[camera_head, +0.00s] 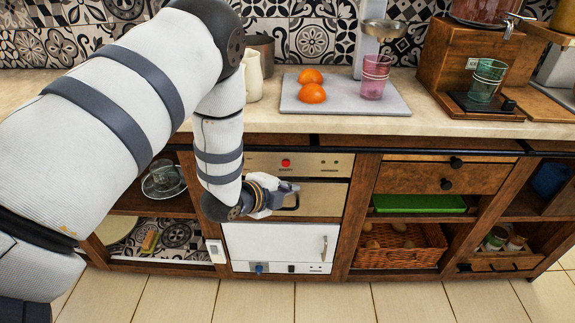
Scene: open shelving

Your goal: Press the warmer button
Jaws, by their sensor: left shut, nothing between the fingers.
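I cannot tell for certain which of the two is the warmer. My left gripper (293,188) is shut and empty, in front of the metal appliance's handle, below the red button. I cannot tell whether it touches the handle. My right gripper is not in view.
Above is a counter (330,127) with a grey board (345,103) holding two orange fruits and a pink glass. A wooden dispenser (446,70) stands at the right. Drawers and a wicker basket (405,252) are right of the appliances. The tiled floor in front is clear.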

